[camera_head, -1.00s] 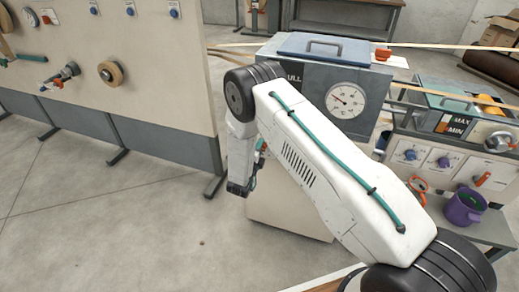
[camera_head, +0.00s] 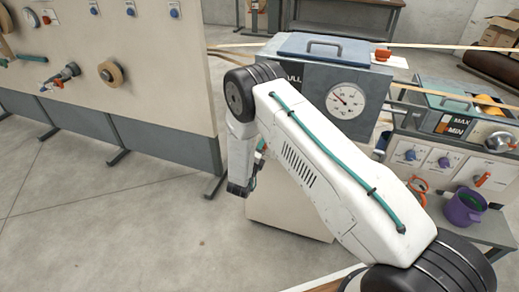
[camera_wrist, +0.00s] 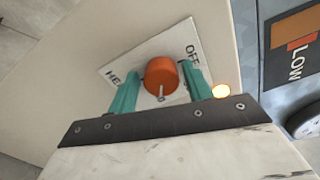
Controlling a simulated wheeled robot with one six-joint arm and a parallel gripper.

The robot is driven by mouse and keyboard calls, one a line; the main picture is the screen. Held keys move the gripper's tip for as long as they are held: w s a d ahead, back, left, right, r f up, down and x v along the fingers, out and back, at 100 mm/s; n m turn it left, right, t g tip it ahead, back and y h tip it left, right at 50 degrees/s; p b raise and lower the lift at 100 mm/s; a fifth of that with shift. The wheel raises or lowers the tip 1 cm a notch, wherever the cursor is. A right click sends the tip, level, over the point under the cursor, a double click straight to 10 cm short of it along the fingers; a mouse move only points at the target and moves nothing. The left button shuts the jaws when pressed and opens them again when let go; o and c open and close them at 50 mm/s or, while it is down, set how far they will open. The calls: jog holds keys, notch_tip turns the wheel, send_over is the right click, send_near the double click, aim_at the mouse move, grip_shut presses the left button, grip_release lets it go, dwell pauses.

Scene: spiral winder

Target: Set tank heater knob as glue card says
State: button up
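In the wrist view an orange round knob (camera_wrist: 161,76) with a small metal pin sits on a white plate (camera_wrist: 128,62) marked OFF on the right; letters starting "HE" show at the left, partly covered. My gripper (camera_wrist: 160,80) has its two teal fingers on either side of the knob. The right finger is very close to it and a narrow gap shows at the left. A lit lamp (camera_wrist: 221,91) glows beside the right finger. In the head view the blue-grey tank (camera_head: 290,48) carries a round gauge (camera_head: 345,100); my arm hides the knob. I see no readable glue card.
A purple mug (camera_head: 464,208) is on a low shelf. A pale panel (camera_head: 130,60) with a tape roll (camera_head: 110,73) stands left. The floor between is clear.

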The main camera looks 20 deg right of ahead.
jog(key=shift+o, duration=0.3)
jog(key=shift+a, duration=0.1)
jog(key=v, duration=0.7)
jog(key=shift+s, duration=0.3)
jog(key=shift+a, duration=0.15)
